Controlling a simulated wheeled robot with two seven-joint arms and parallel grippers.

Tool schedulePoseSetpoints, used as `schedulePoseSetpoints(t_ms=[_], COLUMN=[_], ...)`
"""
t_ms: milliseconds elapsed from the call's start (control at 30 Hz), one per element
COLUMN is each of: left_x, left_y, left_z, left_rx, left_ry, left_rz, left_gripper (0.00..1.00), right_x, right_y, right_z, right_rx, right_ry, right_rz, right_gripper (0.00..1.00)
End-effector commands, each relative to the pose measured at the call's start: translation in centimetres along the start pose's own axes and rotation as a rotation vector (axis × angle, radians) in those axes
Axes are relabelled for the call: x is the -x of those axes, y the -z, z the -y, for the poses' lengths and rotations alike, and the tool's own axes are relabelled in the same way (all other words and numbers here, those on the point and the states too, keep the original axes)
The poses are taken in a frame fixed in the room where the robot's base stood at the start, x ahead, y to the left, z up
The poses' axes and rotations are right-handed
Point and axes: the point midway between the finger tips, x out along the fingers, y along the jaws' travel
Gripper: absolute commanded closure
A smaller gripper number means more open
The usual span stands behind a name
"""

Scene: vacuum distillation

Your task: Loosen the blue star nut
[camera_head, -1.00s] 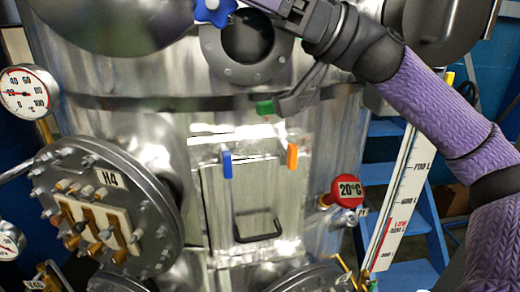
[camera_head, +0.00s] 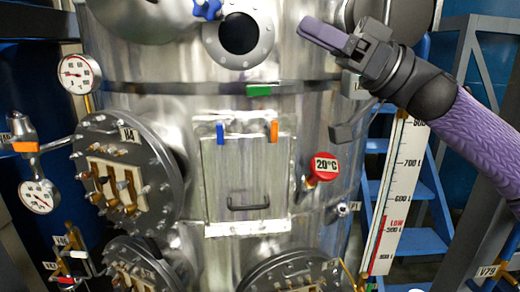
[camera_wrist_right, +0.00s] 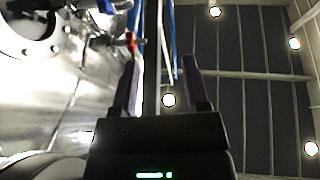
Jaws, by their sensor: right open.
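The blue star nut (camera_head: 207,9) is at the top edge of the head view, left of a round dark port (camera_head: 239,33) in the steel vessel (camera_head: 330,95). The top of the nut is cut off by the frame. My right gripper (camera_head: 308,30) is open and empty, well to the right of the nut and port, apart from both. Its two fingers also show in the right wrist view (camera_wrist_right: 161,75) with nothing between them. The nut is not clearly seen in that wrist view. My left gripper is not in view.
A hatch (camera_head: 243,175) with blue and orange clips is below the port. A red 20°C knob (camera_head: 325,168) projects at right. A flanged plate (camera_head: 125,175) with valves sticks out at left. Blue stairs (camera_head: 405,185) stand behind the level scale (camera_head: 400,190).

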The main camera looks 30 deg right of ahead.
Motion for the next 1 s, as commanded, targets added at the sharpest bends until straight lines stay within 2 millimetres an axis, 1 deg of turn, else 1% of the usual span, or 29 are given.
schedulePoseSetpoints(t_ms=[33, 167, 267, 367, 500, 767, 900, 1000], left_x=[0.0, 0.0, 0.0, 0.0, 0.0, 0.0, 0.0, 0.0], left_y=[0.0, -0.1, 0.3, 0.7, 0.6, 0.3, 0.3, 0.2], left_z=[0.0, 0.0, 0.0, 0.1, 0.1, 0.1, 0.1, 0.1], left_rx=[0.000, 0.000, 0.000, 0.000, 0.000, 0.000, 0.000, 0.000], left_ry=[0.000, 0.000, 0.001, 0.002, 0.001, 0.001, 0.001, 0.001], left_rz=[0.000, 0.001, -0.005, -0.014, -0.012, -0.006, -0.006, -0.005], left_gripper=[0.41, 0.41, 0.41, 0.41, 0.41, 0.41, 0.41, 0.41], right_x=[-0.4, -1.1, -1.6, -1.9, -2.0, -1.4, -0.6, 0.0], right_y=[-1.0, -3.6, -5.9, -8.4, -12.1, -19.3, -23.0, -25.1], right_z=[-0.6, -2.0, -3.1, -4.0, -5.2, -6.4, -6.4, -6.3], right_rx=[-0.003, 0.001, 0.003, 0.007, 0.012, 0.018, 0.022, 0.025], right_ry=[-0.016, -0.073, -0.123, -0.180, -0.269, -0.445, -0.537, -0.591], right_rz=[-0.006, -0.020, -0.024, -0.023, -0.009, 0.060, 0.119, 0.162], right_gripper=[0.41, 0.41, 0.41, 0.41, 0.41, 0.41, 0.41, 0.41])
